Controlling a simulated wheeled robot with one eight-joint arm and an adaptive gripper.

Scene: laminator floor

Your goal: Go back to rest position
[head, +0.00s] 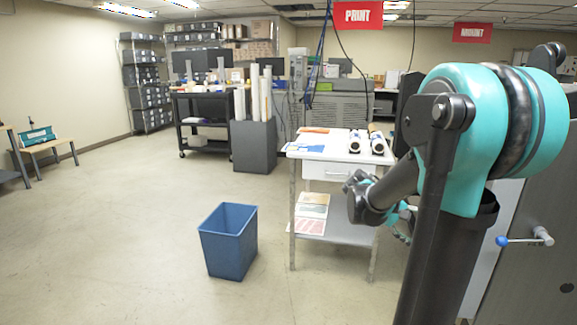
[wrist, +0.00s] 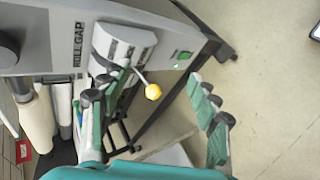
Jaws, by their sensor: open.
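My gripper (wrist: 160,88) is open and empty in the wrist view, its green-padded fingers spread wide. In the head view my arm fills the right side, folded in front of a white cart (head: 335,152). My gripper is mostly hidden there behind the arm links.
A blue bin (head: 228,241) stands on the floor left of the cart. A dark panel with a blue-knobbed lever (head: 502,241) is close at the right. A black cart (head: 203,125) and a grey box of rolls (head: 254,146) stand farther back.

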